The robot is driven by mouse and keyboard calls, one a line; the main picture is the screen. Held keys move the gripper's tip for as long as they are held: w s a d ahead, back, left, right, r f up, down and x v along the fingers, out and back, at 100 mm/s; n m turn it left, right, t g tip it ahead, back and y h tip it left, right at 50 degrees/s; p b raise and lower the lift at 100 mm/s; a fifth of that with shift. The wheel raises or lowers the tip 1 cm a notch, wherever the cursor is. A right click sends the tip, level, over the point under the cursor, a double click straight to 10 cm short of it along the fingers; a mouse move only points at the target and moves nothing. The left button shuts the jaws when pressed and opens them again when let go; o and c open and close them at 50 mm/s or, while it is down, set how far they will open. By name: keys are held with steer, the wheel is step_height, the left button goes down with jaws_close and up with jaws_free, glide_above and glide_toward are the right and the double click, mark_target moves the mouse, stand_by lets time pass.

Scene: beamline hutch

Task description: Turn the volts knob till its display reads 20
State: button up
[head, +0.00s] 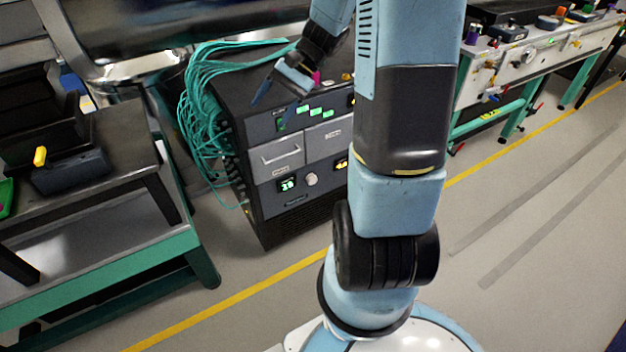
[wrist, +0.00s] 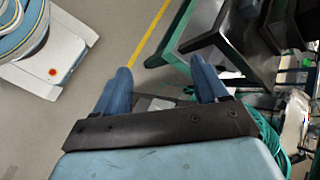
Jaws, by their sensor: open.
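A dark instrument rack (head: 300,222) stands on the floor in the middle of the head view. On its lower front panel a pale round knob (head: 311,179) sits beside a small green-lit display (head: 287,185). The display shows two digits, too small to read surely, and the volts label cannot be made out. An amber display (head: 341,164) to the right is partly hidden by my arm. My gripper (head: 277,94) is open and empty, above and left of the knob, apart from it. In the wrist view its two blue fingers (wrist: 160,66) are spread, and no knob is clearly visible.
Teal cables (head: 205,125) hang in a bundle at the rack's left side. A green-framed bench (head: 100,262) stands at left, with a dark tool on top. Another workbench (head: 500,62) is at upper right. The floor at right is clear.

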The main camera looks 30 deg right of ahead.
mark_target(314, 181)
steer(key=w+d+f+m+t+y, duration=0.2)
steer(key=w+d+f+m+t, duration=0.15)
steer(key=f, duration=0.45)
steer(key=w+d+f+m+t+y, duration=0.1)
steer(key=w+d+f+m+t, duration=0.2)
steer(key=d+f+m, duration=0.35)
steer(key=w+d+f+m+t+y, duration=0.2)
steer(key=w+d+f+m+t, duration=0.15)
steer(key=f, duration=0.55)
steer(key=s+d+f+m+t+h, duration=0.25)
steer(key=f+m+h, duration=0.2)
steer(key=f, duration=0.45)
steer(key=s+d+f+m+t+h, duration=0.2)
steer(key=f+m+t+h, duration=0.15)
steer(key=f+m, duration=0.4)
steer(key=s+d+f+m+t+h, duration=0.25)
steer(key=f+m+h, duration=0.2)
steer(key=f, duration=0.65)
steer(key=shift+h, duration=0.45)
steer(key=w, duration=1.3)
steer(key=shift+w+a+f, duration=0.1)
steer(key=shift+w+a, duration=0.15)
steer(key=shift+w, duration=0.05)
steer(key=shift+c, duration=0.4)
